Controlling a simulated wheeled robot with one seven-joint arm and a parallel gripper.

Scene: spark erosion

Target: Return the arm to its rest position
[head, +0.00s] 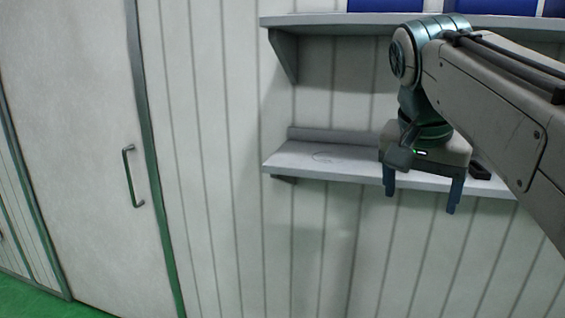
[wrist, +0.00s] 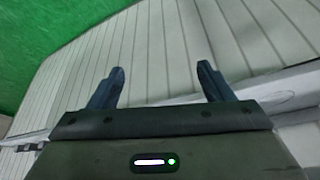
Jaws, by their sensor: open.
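My gripper (head: 421,197) is at the right of the head view, in front of a grey wall shelf, with its fingers pointing down. Its two dark blue fingers stand well apart with nothing between them. In the wrist view the open fingers (wrist: 160,82) also show empty, with panelled wall and green floor beyond them. My arm comes in from the upper right of the head view and hides part of the shelves.
The lower shelf (head: 330,160) has a faint ring mark on its bare left part and a small dark object (head: 480,171) at right. An upper shelf (head: 330,19) holds blue boxes (head: 385,5). A door with a handle (head: 128,177) is at left. The green floor (head: 25,300) looks clear.

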